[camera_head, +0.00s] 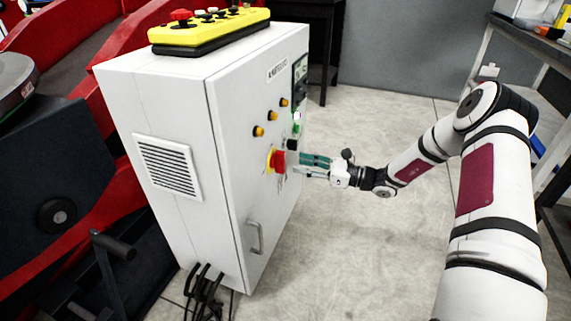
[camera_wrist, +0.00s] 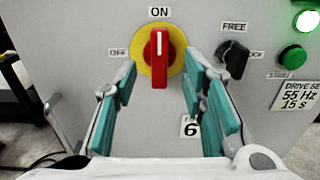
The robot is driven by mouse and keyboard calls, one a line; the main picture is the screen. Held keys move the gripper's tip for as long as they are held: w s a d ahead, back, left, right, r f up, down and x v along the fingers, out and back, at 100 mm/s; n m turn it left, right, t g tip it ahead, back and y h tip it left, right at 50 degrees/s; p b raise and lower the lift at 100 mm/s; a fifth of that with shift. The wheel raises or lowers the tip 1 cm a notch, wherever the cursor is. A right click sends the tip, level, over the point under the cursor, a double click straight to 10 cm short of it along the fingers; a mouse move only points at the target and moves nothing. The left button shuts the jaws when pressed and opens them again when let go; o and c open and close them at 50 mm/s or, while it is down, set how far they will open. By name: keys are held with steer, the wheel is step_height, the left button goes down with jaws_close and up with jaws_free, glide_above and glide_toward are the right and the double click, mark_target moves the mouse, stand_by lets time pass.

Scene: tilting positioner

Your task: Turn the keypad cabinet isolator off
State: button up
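The isolator is a red rotary handle (camera_wrist: 159,57) on a yellow disc (camera_wrist: 177,56) on the keypad cabinet's front. Its white mark points up at the ON label (camera_wrist: 159,13); the OFF label (camera_wrist: 118,53) is to the left. In the head view, the red handle (camera_head: 279,160) is on the front of the white cabinet (camera_head: 228,150). My gripper (camera_wrist: 159,70) is open, with one teal finger on each side below the handle. I see gaps between the fingers and the handle. In the head view my gripper (camera_head: 302,163) is close to the panel.
A black FREE selector (camera_wrist: 233,57), a green button (camera_wrist: 292,57) and a lit green lamp (camera_wrist: 309,21) are right of the isolator. A cabinet door handle (camera_head: 255,238) is lower down. A yellow pendant (camera_head: 210,28) lies on top. The floor right of the cabinet is clear.

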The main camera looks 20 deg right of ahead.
mark_target(280, 162)
steer(key=b+x, duration=0.1)
steer(key=x, duration=0.5)
steer(key=shift+w+a, duration=0.1)
steer(key=shift+a, duration=0.05)
jaws_close()
